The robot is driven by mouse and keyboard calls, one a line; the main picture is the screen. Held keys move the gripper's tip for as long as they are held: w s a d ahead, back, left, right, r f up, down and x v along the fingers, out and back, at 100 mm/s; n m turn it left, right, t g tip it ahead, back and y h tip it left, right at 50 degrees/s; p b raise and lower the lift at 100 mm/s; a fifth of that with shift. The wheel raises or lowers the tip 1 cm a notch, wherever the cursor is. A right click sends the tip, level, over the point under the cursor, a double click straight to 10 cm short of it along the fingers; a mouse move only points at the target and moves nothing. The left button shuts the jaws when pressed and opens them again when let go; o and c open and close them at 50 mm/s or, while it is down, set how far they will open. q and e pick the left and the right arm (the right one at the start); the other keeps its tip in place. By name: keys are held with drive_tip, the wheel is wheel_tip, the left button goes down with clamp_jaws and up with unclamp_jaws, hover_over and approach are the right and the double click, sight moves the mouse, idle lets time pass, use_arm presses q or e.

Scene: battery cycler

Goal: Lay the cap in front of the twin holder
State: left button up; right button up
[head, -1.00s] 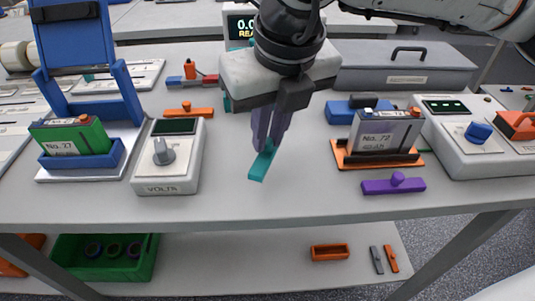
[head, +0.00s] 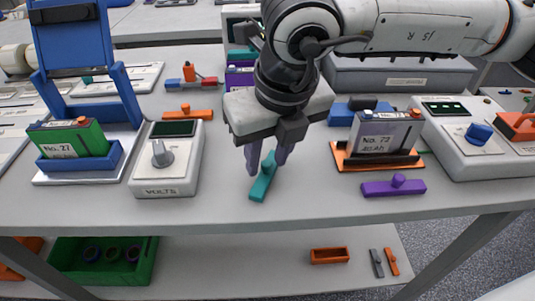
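The teal cap (head: 262,184), a flat bar with a knob, lies at a slant on the table's front middle. My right gripper (head: 267,165) points down over it. Its two purple fingers stand apart on either side of the knob, with a gap showing between them. Behind the gripper, a purple battery (head: 240,76) and some teal parts show at the left of my wrist. My gripper hides most of what stands there, and I cannot tell for certain which stand is the twin holder.
A voltmeter box (head: 168,160) stands to the left, beside a blue holder with a green battery (head: 75,140). To the right are an orange holder with a grey battery (head: 385,135) and a purple cap (head: 393,187). Table between the teal and purple caps is clear.

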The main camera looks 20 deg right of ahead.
drive_tip(key=shift+r, duration=0.5)
drive_tip(key=v, duration=1.1)
drive_tip(key=shift+r+p, duration=0.15)
drive_tip(key=shift+p, duration=0.25)
drive_tip(key=shift+s, duration=0.1)
drive_tip(key=shift+s, duration=0.1)
